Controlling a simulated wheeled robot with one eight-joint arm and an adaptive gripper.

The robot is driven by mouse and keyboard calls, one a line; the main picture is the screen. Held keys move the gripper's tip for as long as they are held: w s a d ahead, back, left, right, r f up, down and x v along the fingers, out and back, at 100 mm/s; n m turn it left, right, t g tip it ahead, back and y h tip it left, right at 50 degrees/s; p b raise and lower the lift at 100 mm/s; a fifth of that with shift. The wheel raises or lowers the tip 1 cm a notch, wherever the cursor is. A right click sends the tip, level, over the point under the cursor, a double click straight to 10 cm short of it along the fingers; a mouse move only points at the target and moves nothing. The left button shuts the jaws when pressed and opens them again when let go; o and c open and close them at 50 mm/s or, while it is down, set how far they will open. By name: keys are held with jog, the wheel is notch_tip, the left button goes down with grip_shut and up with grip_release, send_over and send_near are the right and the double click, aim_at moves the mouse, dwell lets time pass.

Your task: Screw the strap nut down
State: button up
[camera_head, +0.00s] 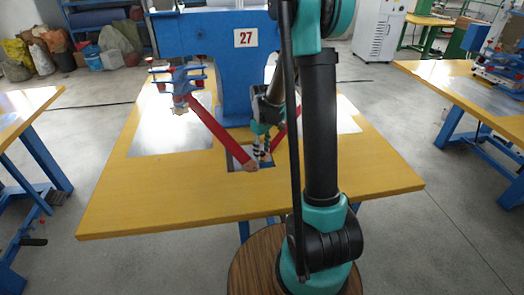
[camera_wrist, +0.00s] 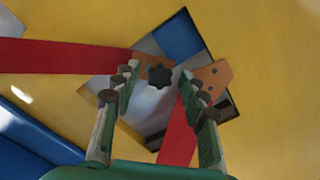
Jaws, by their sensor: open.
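The strap nut (camera_wrist: 159,75) is a small dark star-shaped knob in the wrist view. It appears between the fingertips of my gripper (camera_wrist: 160,71), with a gap on each side. My gripper is open and empty, and its height above the nut is hard to judge. A red strap (camera_wrist: 60,57) comes in from the left and ends in an orange-brown piece beside the nut. A second red strap (camera_wrist: 178,138) runs below, partly behind the right finger. In the head view my gripper (camera_head: 262,156) is over the table opening, and the nut cannot be made out.
The yellow table (camera_head: 330,190) has a square opening under the straps. A blue machine marked 27 (camera_head: 215,38) stands behind, with a blue clamp fixture (camera_head: 180,80) at left. Metal plates (camera_head: 165,135) lie on the table. Its front right is clear.

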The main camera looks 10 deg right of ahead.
jog(key=n, duration=0.6)
jog(key=shift+n, duration=0.4)
grip_shut()
jog(key=m, duration=0.4)
jog(key=shift+m, duration=0.4)
jog(key=m, duration=0.4)
jog(key=shift+m, duration=0.3)
jog(key=m, duration=0.4)
jog(key=shift+m, duration=0.4)
jog(key=m, duration=0.5)
